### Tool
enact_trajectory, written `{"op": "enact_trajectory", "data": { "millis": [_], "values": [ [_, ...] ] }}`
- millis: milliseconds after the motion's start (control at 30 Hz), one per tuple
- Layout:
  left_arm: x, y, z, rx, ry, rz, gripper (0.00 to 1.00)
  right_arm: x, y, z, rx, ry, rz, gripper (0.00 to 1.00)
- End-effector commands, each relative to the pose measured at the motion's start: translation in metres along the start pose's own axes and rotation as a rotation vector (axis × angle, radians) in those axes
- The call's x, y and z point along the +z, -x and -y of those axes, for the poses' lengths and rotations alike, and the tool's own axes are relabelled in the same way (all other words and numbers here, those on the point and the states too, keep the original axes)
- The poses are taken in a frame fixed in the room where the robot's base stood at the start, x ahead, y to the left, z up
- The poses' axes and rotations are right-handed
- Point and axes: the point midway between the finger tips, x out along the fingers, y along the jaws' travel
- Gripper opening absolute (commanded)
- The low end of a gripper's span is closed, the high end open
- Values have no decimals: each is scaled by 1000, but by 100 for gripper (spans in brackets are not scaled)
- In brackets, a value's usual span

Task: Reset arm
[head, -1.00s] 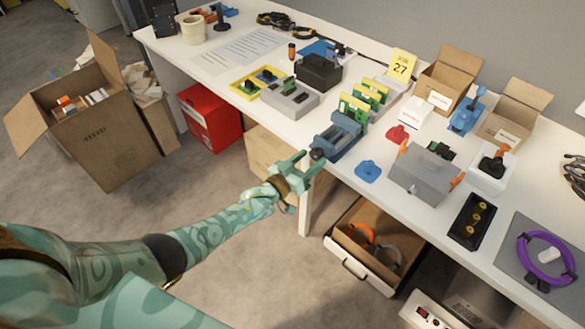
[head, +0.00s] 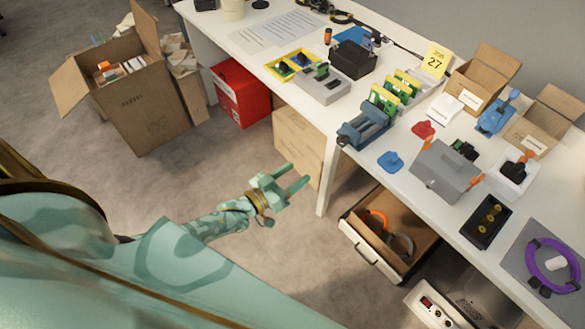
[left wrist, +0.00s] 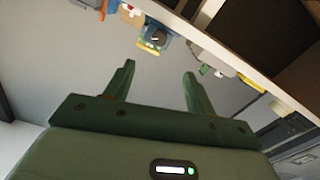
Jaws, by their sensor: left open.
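My left gripper (head: 291,182) is open and empty in the head view. It hangs over the floor in front of the white table (head: 318,112), clear of the table's front edge. In the left wrist view, its two green fingers (left wrist: 157,85) stand apart with nothing between them. My left arm comes in from the lower left. My right gripper does not show in either view.
An open drawer (head: 352,258) under the table holds an orange ring. A red box (head: 240,92) and a closed carton (head: 297,145) stand by the table. An open carton (head: 143,112) stands on the floor at left. Grey floor around the gripper is free.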

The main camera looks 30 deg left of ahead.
Motion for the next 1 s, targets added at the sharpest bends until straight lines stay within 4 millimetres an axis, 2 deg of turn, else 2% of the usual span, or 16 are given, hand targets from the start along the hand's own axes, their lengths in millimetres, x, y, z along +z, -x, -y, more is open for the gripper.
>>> {"op": "enact_trajectory", "data": {
  "millis": [367,467,567,667,700,767,800,867,900,1000],
  "values": [
    [2,-1,0,-3,-16,10,55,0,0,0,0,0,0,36],
    [23,4,10,-36,-104,109,55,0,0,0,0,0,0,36],
    [75,29,35,-117,-231,327,55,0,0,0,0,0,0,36],
    [142,85,51,-192,-311,596,55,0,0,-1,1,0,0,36],
    [167,112,54,-212,-331,703,55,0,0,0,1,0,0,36],
    [202,157,52,-233,-351,859,55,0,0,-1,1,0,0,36],
    [223,188,48,-240,-356,959,55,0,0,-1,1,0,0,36],
    [250,235,38,-244,-354,1100,55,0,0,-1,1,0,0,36],
    [264,267,29,-244,-347,1186,55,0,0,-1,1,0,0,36],
    [291,336,1,-236,-312,1359,55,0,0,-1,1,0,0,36]
  ]
}}
